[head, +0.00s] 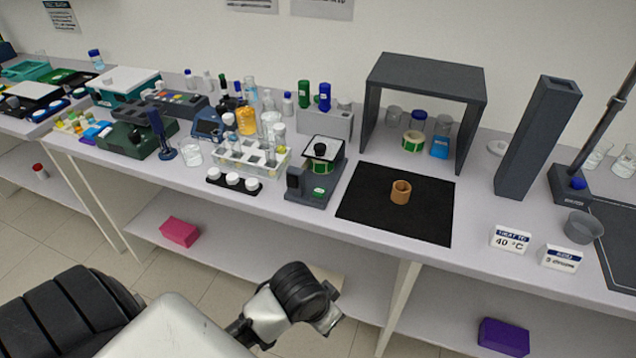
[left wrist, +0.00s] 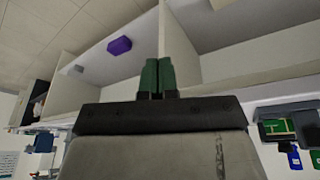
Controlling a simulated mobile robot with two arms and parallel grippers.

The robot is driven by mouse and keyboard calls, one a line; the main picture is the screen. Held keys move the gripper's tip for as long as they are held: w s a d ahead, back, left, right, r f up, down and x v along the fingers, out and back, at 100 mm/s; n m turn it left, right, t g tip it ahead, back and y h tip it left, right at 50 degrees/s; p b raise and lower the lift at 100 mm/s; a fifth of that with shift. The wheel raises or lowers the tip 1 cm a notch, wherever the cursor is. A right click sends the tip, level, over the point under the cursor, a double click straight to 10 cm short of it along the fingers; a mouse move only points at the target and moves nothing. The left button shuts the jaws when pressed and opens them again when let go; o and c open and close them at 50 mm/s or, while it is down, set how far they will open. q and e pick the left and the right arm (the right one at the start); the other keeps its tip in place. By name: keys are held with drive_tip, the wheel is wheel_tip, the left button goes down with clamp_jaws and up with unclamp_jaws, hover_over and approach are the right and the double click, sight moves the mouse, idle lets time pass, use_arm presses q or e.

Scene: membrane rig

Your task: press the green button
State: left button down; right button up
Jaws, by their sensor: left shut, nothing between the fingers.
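A small green patch (head: 319,191), likely the green button, sits on the front of a dark grey bench device (head: 297,184) in the head view. It is too small to tell its exact shape. My left arm reaches in below the bench's front edge in the head view, where its fingers cannot be made out. In the left wrist view, my left gripper (left wrist: 157,76) has its two dark green fingers together, with nothing between them. It is apart from the device. My right gripper is in neither view.
A black mat (head: 361,208) with a copper-coloured ring (head: 401,192) lies right of the device. A test-tube rack (head: 250,163) and white-capped vials (head: 232,180) crowd its left. A grey arch (head: 425,77) stands behind the mat. The lower shelf holds pink (head: 180,231) and purple (head: 503,337) boxes.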

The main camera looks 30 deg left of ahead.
use_arm(q)
drive_tip(key=w+a+r, duration=0.2)
drive_tip(key=w+r, duration=0.1)
drive_tip(key=w, duration=0.5)
wheel_tip(320, 180, up, 16)
drive_tip(key=n+y, duration=0.2)
drive_tip(key=n, duration=0.4)
hover_over(319, 189)
drive_tip(key=s, duration=0.4)
drive_tip(key=shift+w+d, duration=0.2)
drive_tip(key=shift+d, duration=0.25)
drive_tip(key=p+x, duration=0.1)
drive_tip(key=x, duration=0.3)
drive_tip(key=p+x, duration=0.1)
drive_tip(key=x, duration=0.3)
drive_tip(key=s+p+x, duration=0.1)
drive_tip(key=x, duration=0.3)
drive_tip(key=shift+d+f, duration=0.1)
drive_tip(key=shift+f, duration=0.5)
drive_tip(key=shift+f+m, duration=0.3)
drive_tip(key=shift+f, duration=0.2)
